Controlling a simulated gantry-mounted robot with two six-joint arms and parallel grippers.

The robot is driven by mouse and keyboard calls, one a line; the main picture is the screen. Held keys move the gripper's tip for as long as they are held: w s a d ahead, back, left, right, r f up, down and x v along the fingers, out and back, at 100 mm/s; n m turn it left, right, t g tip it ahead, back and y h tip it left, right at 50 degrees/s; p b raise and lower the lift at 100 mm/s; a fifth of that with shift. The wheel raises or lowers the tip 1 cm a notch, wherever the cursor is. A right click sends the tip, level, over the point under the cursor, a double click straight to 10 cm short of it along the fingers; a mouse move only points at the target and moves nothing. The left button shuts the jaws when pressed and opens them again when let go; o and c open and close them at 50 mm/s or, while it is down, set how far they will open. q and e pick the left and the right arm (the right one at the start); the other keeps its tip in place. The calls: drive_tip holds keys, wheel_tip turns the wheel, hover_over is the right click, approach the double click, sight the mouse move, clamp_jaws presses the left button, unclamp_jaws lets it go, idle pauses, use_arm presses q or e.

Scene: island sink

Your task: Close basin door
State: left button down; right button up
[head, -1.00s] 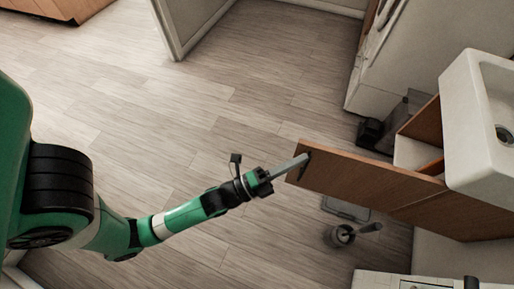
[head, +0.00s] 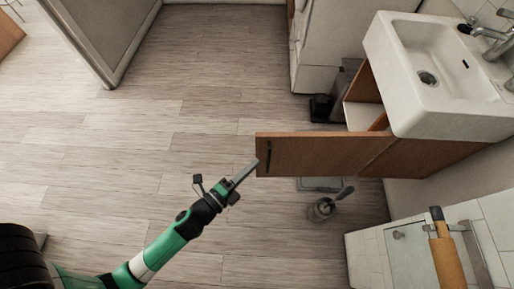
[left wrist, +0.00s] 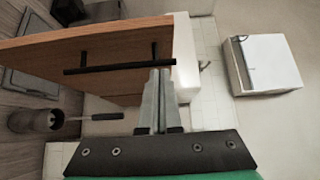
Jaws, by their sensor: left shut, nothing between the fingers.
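The basin door (head: 320,155) is a brown wooden panel that stands open, reaching left from the cabinet under the white basin (head: 430,75). Its dark bar handle (head: 268,157) is near its free left end. In the left wrist view the door (left wrist: 105,50) fills the upper left, with the black handle (left wrist: 115,62) across it. My left gripper (head: 255,163) is shut and empty, its tips close to the door's free end. In the wrist view the fingertips (left wrist: 160,75) appear by one end of the handle; I cannot tell whether they touch. My right gripper is out of view.
A small dark bin (head: 322,107) stands by the cabinet. The floor (head: 190,110) to the left is clear.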

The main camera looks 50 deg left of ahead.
sight(266, 141)
use_arm(q)
drive_tip(key=w+a+p, duration=0.1)
drive_tip(key=w+p, duration=0.1)
drive_tip(key=w, duration=0.1)
drive_tip(key=w+a+p, duration=0.1)
drive_tip(key=shift+w+a+r+p, duration=0.25)
drive_tip(key=shift+w+a+p, duration=0.05)
drive_tip(key=shift+w+p, duration=0.05)
drive_tip(key=shift+w+a+f, duration=0.2)
drive_tip(key=shift+a+f, duration=0.05)
drive_tip(key=shift+a, duration=0.05)
drive_tip(key=shift+a, duration=0.15)
